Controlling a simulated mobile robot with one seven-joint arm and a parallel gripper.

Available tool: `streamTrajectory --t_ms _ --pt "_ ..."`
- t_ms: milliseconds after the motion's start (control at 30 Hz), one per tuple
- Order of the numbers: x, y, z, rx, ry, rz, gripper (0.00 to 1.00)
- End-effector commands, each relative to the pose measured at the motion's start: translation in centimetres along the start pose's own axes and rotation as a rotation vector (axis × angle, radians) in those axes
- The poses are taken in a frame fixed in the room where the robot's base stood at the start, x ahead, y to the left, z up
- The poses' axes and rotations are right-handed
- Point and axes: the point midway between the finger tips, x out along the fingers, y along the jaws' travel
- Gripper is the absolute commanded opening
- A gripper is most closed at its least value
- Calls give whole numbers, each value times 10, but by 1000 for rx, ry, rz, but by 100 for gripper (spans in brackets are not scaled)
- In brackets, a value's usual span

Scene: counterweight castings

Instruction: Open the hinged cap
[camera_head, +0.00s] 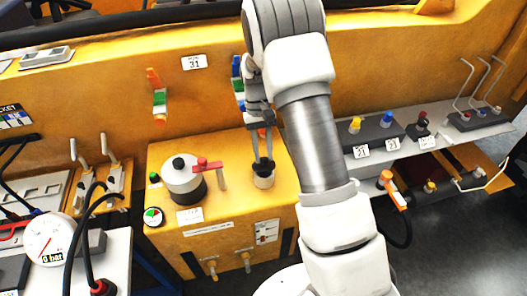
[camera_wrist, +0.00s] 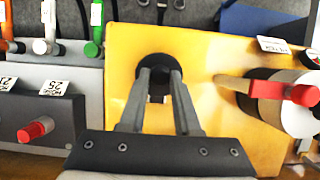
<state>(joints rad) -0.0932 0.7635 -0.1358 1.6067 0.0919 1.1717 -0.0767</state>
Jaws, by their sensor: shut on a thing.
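A small round fitting, which I take to be the hinged cap (camera_head: 264,182), stands on top of the yellow housing (camera_head: 230,142). The fingertips hide the gripped part. I cannot tell whether the cap is raised or its hinge side.
Left of my gripper stands a pale cylinder (camera_head: 183,182) with a black knob and a red-ended lever (camera_head: 209,164). A pressure gauge (camera_head: 50,239) and hoses are at far left. Grey blocks with coloured knobs (camera_head: 374,132) stand at right. Coloured handles (camera_head: 157,95) hang on the back wall.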

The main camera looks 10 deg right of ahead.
Motion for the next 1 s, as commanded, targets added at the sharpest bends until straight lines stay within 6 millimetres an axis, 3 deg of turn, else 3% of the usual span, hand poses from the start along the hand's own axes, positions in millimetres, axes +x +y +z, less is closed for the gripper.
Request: streamTrajectory --t_ms 100,133,300,700,867,1000 --pt "-1 0 -1 0 5 0 0" --pt "-1 0 -1 0 5 0 33" --pt "-1 0 0 0 4 0 62" --pt "-7 0 -1 0 5 0 62" --pt "-34 0 -1 0 9 -1 62" --pt "-68 0 -2 0 9 0 62"
